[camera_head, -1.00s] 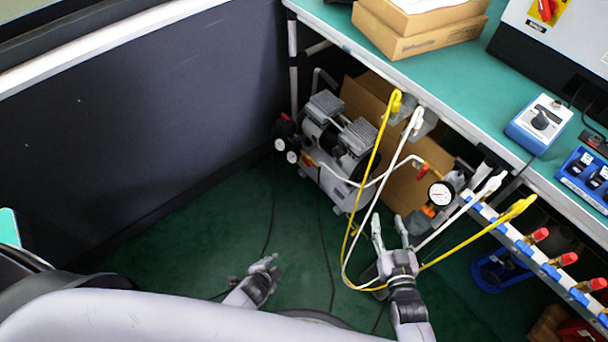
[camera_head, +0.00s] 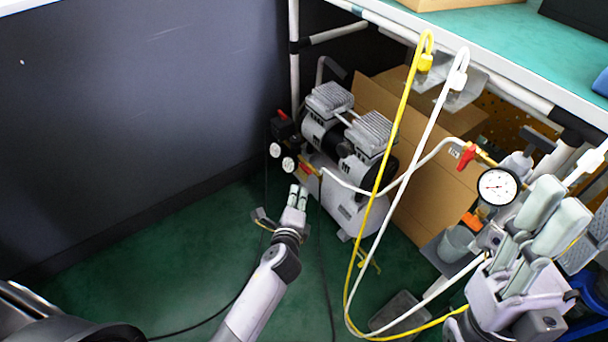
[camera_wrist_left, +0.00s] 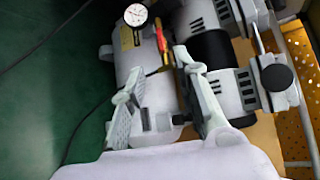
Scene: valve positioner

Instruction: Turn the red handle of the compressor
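The compressor (camera_head: 345,150) stands on the floor under the bench, grey with a silver tank and two finned heads. Its small red handle (camera_head: 305,168) is beside the gauges on its left end. In the left wrist view the red handle (camera_wrist_left: 161,40) is upright beside a white gauge. My left gripper (camera_head: 298,190) is just below and in front of that end. In the left wrist view my left gripper (camera_wrist_left: 158,62) is open and empty, its fingers apart on either side below the handle.
Yellow (camera_head: 403,110) and white (camera_head: 435,110) hoses hang from the bench edge (camera_head: 500,67). A pipe with another red lever (camera_head: 466,157) leads to a pressure gauge (camera_head: 498,187). A cardboard box (camera_head: 430,200) is behind the compressor. The green floor (camera_head: 170,255) at left is clear except for dark cables.

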